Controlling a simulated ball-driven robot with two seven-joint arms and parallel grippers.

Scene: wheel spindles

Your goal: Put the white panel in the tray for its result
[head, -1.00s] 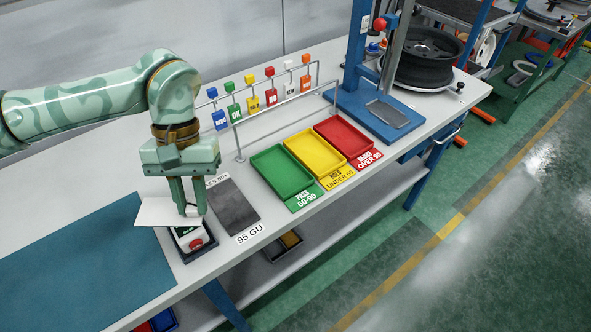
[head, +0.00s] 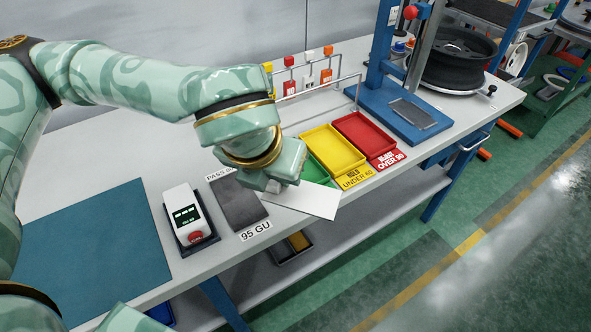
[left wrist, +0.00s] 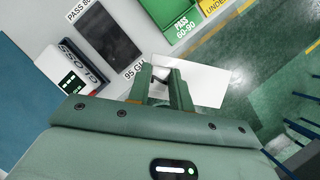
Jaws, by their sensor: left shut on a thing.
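The white panel (head: 310,201) is held roughly flat in my left gripper (head: 272,187), over the bench's front edge, just in front of the green tray. In the left wrist view the jaws (left wrist: 161,82) are shut on one end of the panel (left wrist: 207,84). The green PASS 60-90 tray (head: 316,171) is partly hidden by the gripper and panel. The yellow HOLD UNDER 60 tray (head: 333,148) and red REJECT OVER 90 tray (head: 364,136) lie beside it to the right, empty. The gloss meter (head: 187,214) stands on a dark base; its lit display is too small to read surely. My right gripper is not in view.
A dark tile (head: 238,203) labelled 95 GU lies between meter and trays. A rail with coloured tags (head: 308,77) stands behind the trays. A blue press stand (head: 400,112) and black wheel (head: 458,58) are at the right. A teal mat (head: 88,240) covers the left.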

